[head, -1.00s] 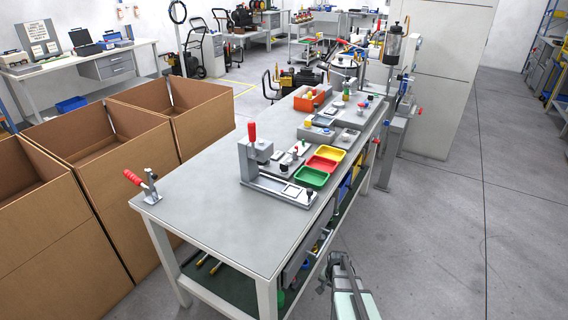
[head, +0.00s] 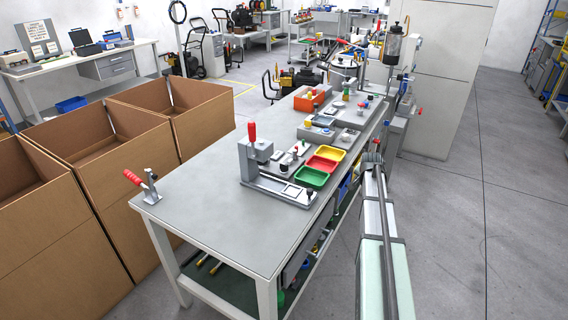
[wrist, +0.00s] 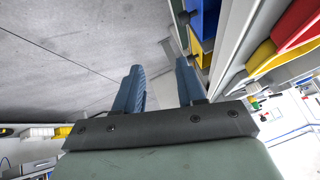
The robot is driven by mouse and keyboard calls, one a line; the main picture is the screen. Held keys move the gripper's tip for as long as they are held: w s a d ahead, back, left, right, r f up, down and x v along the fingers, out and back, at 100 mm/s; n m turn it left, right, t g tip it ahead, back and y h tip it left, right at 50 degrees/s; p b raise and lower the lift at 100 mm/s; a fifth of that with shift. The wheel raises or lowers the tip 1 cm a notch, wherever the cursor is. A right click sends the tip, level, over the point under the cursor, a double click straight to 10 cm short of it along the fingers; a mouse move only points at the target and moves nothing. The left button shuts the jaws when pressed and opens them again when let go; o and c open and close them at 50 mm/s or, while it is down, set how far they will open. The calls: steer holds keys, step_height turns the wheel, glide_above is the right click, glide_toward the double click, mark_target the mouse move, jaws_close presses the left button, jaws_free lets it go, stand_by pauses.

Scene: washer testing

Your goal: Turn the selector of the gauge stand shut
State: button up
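At the far right end of the bench, a grey stand (head: 397,125) carries small coloured handles and fittings. It may be the gauge stand, but it is too small and crowded to be sure. I cannot make out its selector or how it is set. My gripper (head: 373,158) is at the right side of the bench, on the near side of that stand and apart from it. In the wrist view my gripper (wrist: 159,68) has its two blue fingers apart with nothing between them. The stand cannot be made out in the wrist view.
The grey bench (head: 210,215) holds a red-handled press (head: 255,155), green (head: 311,177), red and yellow trays, and several small fixtures. Blue and yellow bins (wrist: 205,18) hang close to my fingers. Cardboard boxes (head: 110,150) stand left. The floor right of the bench is clear.

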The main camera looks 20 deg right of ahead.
steer(key=w+a+r+n, duration=0.15)
steer(key=w+r, duration=0.25)
steer(key=r, duration=0.5)
step_height(320, 180, up, 10)
steer(key=n+g+y, duration=0.4)
steer(key=n+g, duration=0.2)
steer(key=n, duration=1.3)
glide_above(284, 164)
step_height(284, 164, down, 14)
steer(key=shift+w+r, duration=0.1)
jaws_close()
